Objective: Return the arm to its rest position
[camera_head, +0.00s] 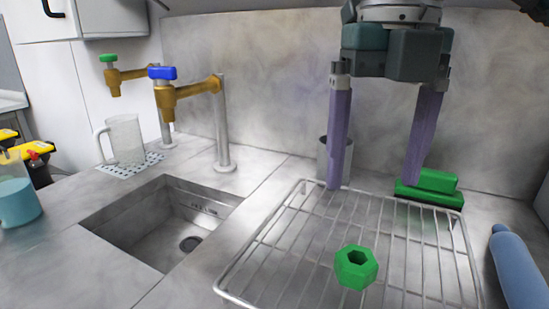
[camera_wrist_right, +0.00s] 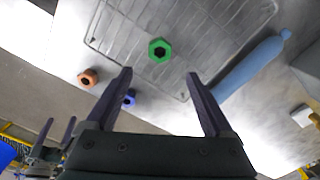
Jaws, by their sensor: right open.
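My right gripper (camera_head: 372,184) hangs above the back part of the wire rack, its two purple fingers wide apart with nothing between them. In the right wrist view its open fingers (camera_wrist_right: 158,80) also show empty. A green hexagonal ring (camera_head: 356,268) lies on the rack near its front, apart from the gripper; it also shows in the wrist view (camera_wrist_right: 159,50). My left gripper (camera_wrist_right: 55,133) shows small at the lower left of the wrist view, its fingers apart. It is not in the head view.
The wire rack (camera_head: 262,238) lies right of a sink (camera_head: 165,232) with brass taps (camera_head: 185,90). Orange (camera_wrist_right: 87,79) and blue (camera_wrist_right: 129,99) rings show in the wrist view.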

